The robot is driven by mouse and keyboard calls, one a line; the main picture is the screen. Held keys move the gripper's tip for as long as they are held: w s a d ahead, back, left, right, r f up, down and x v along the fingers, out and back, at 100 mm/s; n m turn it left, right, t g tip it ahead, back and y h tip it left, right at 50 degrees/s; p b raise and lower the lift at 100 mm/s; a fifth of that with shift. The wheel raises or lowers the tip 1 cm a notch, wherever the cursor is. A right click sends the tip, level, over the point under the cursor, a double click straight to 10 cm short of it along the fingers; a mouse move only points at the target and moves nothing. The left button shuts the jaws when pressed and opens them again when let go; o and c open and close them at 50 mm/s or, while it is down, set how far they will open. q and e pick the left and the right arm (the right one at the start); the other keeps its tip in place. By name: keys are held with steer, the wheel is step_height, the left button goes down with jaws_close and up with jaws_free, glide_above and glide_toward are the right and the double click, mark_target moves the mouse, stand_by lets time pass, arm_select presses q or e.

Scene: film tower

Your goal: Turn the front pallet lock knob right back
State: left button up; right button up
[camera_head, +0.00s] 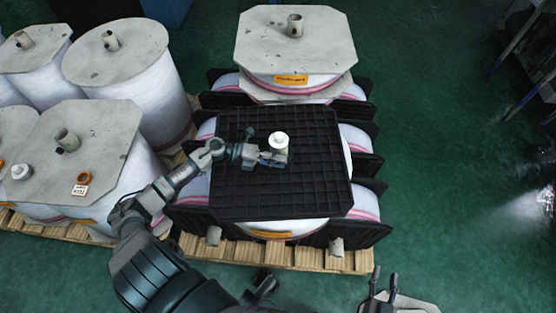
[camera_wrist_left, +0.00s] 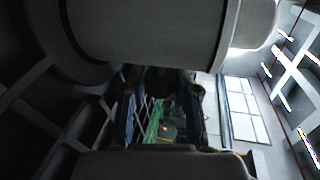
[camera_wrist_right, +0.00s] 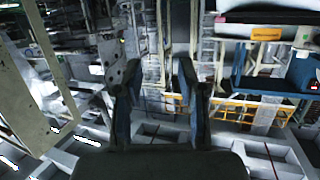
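The white lock knob (camera_head: 278,140) stands on top of the black grid pallet (camera_head: 240,195), which lies over the front group of film rolls. My left arm reaches in over the pallet. My left gripper (camera_head: 275,158) is right at the near side of the knob, pointing right. In the left wrist view a large pale cylinder, which looks like the knob, fills the top. The left fingers (camera_wrist_left: 165,110) are apart below it, and their tips are partly hidden; contact cannot be told. My right gripper (camera_head: 383,288) is open and empty at the bottom right, away from the pallet; its parted fingers show in the right wrist view (camera_wrist_right: 158,80).
A film roll with a pale octagonal top board (camera_head: 295,35) stands behind the pallet. The wooden pallet (camera_head: 290,257) lies beneath.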

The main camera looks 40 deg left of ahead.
arm_select(q)
jaws_close()
steer(key=shift+a+f, duration=0.1)
steer(key=shift+f+t+h+b, duration=0.1)
steer(key=shift+t+h+b, duration=0.2)
steer(key=shift+h+b, duration=0.2)
arm_select(e)
steer(key=shift+w+a+r+t+y, duration=0.2)
steer(key=shift+r+t, duration=0.2)
steer(key=shift+r, duration=0.2)
steer(key=shift+w+a+r+t+y, duration=0.1)
steer(key=shift+w+r+t+y, duration=0.1)
steer(key=shift+r+t, duration=0.3)
arm_select(q)
steer(key=shift+a, duration=0.1)
steer(key=shift+o, duration=1.9)
jaws_free()
steer(key=shift+a, duration=0.15)
arm_select(e)
steer(key=shift+a, duration=0.15)
